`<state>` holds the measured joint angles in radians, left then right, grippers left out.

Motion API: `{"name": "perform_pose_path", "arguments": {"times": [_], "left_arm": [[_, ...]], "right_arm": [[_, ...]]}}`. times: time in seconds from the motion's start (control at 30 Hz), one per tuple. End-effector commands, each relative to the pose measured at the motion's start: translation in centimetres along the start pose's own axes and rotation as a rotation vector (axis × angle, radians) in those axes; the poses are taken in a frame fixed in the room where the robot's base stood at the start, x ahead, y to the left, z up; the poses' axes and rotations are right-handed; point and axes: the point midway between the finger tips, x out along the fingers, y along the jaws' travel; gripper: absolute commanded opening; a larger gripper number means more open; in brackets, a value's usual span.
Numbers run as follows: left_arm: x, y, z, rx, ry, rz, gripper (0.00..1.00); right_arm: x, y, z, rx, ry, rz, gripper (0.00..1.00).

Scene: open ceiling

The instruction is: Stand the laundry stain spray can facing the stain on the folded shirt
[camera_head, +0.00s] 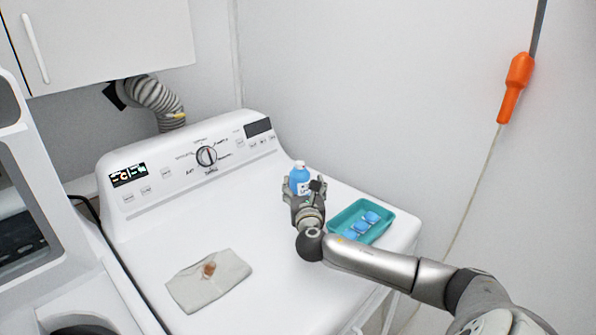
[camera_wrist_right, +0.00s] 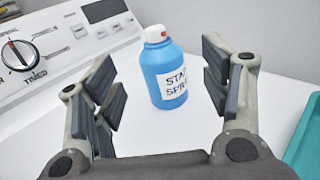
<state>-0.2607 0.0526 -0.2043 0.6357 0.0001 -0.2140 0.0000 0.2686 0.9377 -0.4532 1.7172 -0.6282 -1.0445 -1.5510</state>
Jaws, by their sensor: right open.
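The stain spray can (camera_head: 299,177) is blue with a white cap and stands upright on the white machine top, near the control panel. In the right wrist view the can (camera_wrist_right: 168,75) stands between the open fingers, its white label facing the camera and a red spot on its cap. My right gripper (camera_head: 304,192) is open around the can's near side; no finger visibly touches it. The folded shirt (camera_head: 190,289) is pale, lies flat at the front left of the machine top, and has a brown stain (camera_head: 209,270). My left gripper is not in view.
A teal tray (camera_head: 385,234) with several blue packets stands right of the can; its edge shows in the right wrist view. The control panel (camera_head: 206,155) with its dial rises behind. The white top between shirt and can is clear.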

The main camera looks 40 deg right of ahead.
Motion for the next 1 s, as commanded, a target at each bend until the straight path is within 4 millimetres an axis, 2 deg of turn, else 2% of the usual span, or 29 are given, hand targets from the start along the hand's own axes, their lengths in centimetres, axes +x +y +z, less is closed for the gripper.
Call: {"name": "perform_pose_path", "arguments": {"times": [0.13,0.3,0.4,0.53,0.77,0.87,1.0], "left_arm": [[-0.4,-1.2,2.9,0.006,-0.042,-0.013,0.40],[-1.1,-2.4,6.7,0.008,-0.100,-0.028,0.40],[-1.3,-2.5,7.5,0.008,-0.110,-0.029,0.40],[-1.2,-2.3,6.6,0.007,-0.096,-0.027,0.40],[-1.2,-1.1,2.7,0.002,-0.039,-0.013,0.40],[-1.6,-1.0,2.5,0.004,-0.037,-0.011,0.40],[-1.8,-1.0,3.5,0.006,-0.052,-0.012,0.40]], "right_arm": [[1.0,0.1,0.1,0.002,-0.001,0.000,0.70],[3.4,0.0,0.2,0.002,-0.001,-0.002,0.70],[4.5,0.0,0.1,0.003,0.000,-0.002,0.70],[5.4,0.1,0.1,0.002,0.000,0.000,0.70],[6.5,0.1,0.3,0.001,0.000,0.000,0.70],[7.7,0.1,0.5,0.001,0.000,-0.002,0.70],[9.3,0.2,0.5,0.002,0.000,-0.002,0.70]]}}
